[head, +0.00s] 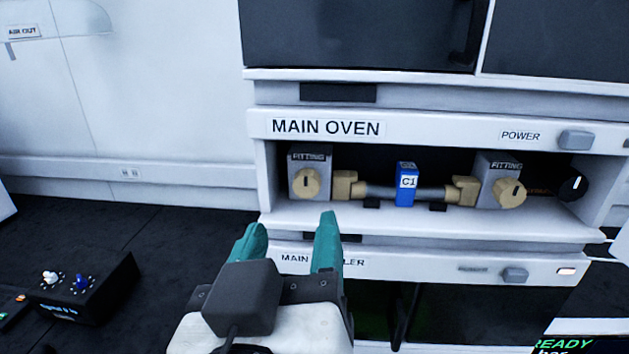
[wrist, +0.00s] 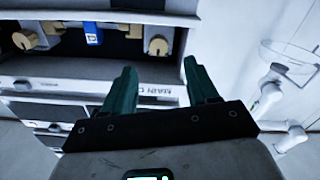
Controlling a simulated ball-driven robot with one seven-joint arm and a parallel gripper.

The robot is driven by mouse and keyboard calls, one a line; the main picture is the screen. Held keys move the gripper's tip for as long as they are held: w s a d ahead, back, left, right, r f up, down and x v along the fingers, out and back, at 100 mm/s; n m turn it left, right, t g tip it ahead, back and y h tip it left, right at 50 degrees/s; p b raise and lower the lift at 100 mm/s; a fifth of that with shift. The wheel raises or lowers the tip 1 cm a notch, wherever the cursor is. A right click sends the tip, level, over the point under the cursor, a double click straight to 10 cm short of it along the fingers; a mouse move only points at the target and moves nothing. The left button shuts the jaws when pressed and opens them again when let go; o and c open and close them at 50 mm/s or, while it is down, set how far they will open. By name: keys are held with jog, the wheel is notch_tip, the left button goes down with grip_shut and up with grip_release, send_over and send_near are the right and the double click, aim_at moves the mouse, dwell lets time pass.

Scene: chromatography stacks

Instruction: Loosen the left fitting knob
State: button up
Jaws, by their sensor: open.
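The left fitting knob (head: 306,183) is a round tan knob with a dark slot mark, on the front of the grey left fitting block (head: 309,160) in the main oven bay. In the wrist view, which appears turned over, that knob (wrist: 157,46) shows to the right of the blue tag. My gripper (head: 289,223) has two teal fingers, open and empty, in front of and below the knob in the head view. In the wrist view the gripper (wrist: 159,66) fingers point toward the oven, apart from the knob.
A column with a blue C1 tag (head: 406,185) runs between the fittings. The right fitting knob (head: 509,193) and a black knob (head: 573,185) are on the right. The bay's lower lip (head: 430,222) juts forward. A black box (head: 82,287) stands at the left; dark floor between is clear.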

aim_at(306, 188)
jog(key=w, duration=0.7)
jog(key=shift+w+d+b, duration=0.15)
jog(key=shift+d+b, duration=0.1)
jog(key=shift+b, duration=0.15)
jog(key=c, duration=1.1)
